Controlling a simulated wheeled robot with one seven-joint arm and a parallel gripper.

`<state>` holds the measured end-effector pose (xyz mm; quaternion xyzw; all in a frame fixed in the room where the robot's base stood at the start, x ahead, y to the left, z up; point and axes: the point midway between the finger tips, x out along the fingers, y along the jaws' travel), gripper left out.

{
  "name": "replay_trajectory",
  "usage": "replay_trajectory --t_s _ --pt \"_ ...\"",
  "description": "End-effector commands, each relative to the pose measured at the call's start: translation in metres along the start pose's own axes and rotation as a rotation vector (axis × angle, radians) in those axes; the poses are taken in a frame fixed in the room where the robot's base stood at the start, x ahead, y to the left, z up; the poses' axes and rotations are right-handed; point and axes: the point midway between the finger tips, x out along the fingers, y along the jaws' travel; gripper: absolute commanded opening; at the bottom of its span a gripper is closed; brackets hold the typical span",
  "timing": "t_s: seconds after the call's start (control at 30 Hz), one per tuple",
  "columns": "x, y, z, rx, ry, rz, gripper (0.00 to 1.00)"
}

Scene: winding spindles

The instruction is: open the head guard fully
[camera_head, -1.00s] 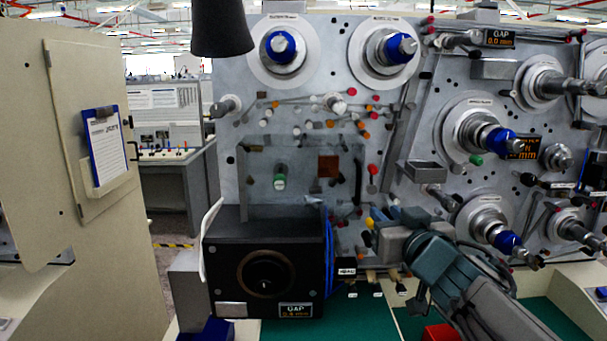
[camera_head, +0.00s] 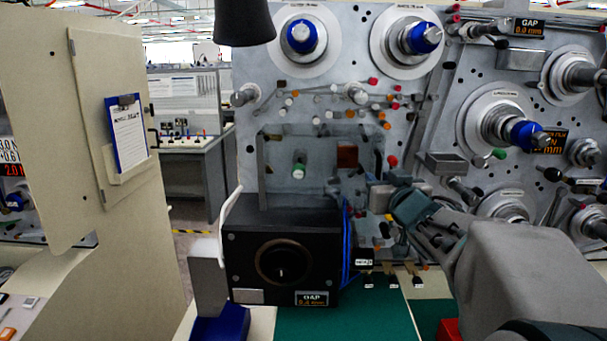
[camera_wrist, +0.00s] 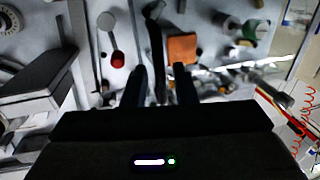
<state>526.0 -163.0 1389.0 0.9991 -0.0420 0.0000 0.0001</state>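The head guard looks like the clear panel (camera_head: 318,165) in front of the machine face, above the black box. A green-ended knob and a brown-orange block show through it. It looks closed over them, though its exact angle is hard to tell. My gripper (camera_head: 374,192) is at the panel's lower right edge; its fingertips are small and partly hidden in the head view. In the wrist view my gripper (camera_wrist: 162,82) has two dark fingers apart, with a dark upright strip (camera_wrist: 157,45) between or just beyond them. I cannot tell whether they touch it. The orange block (camera_wrist: 182,47) lies beyond the right finger.
The black box (camera_head: 282,252) with a round dial and gap display stands below the panel. Blue cables (camera_head: 346,245) run beside it. Spindles with blue hubs (camera_head: 302,37) stick out above and to the right. A beige cabinet door (camera_head: 85,130) stands at the left.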

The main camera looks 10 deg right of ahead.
Motion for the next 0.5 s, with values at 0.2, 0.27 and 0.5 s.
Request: replay_trajectory --t_s 0.2,0.27,0.5 --pt "0.017 0.000 0.000 0.000 -0.001 0.000 0.26" --pt "0.019 0.000 0.000 0.000 -0.001 0.000 0.26" --pt "0.019 0.000 0.000 0.000 0.000 0.000 0.26"
